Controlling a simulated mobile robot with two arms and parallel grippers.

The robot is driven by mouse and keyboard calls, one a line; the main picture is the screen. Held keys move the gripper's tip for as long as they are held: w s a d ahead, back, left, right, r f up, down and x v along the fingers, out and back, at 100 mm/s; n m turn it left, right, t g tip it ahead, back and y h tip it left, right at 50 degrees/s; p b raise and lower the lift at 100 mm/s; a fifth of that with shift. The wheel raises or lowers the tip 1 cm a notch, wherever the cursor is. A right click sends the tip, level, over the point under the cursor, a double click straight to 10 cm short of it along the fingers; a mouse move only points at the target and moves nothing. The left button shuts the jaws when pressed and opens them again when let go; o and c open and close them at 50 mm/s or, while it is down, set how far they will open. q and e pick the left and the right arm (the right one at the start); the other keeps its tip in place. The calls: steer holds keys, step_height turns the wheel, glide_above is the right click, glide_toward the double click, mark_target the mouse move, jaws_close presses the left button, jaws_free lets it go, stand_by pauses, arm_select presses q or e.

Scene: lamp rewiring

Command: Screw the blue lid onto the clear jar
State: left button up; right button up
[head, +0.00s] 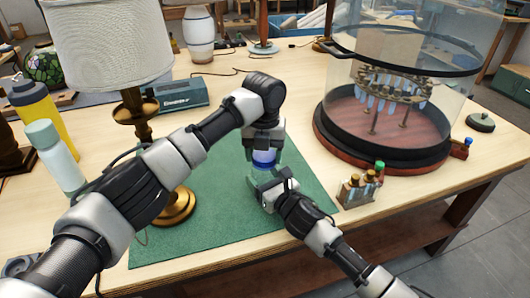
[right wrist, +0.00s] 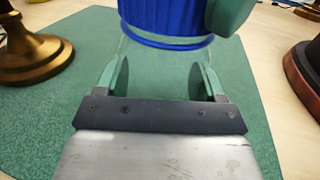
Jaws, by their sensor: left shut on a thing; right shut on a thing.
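The blue lid (head: 264,157) is over the green mat, under my left gripper (head: 264,148), which points down and is shut on it. In the right wrist view the ribbed blue lid (right wrist: 165,20) fills the top, with a green finger pad of the left gripper at its right side. My right gripper (right wrist: 160,82) is shut on the jar, one finger on each side. The lid sits at the jar's mouth; I cannot tell if the threads are engaged.
A green mat (head: 225,225) lies under the work. A brass lamp (head: 177,205) stands left, with bottles beyond. A small rack of vials (head: 357,190) and a large glass dome (head: 390,110) stand right. The mat's front is clear.

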arm_select(q)
steer(key=m, duration=0.5)
steer(key=shift+a, duration=0.1)
steer(key=o, duration=0.9)
steer(key=shift+r, duration=2.3)
steer(key=shift+c, duration=0.4)
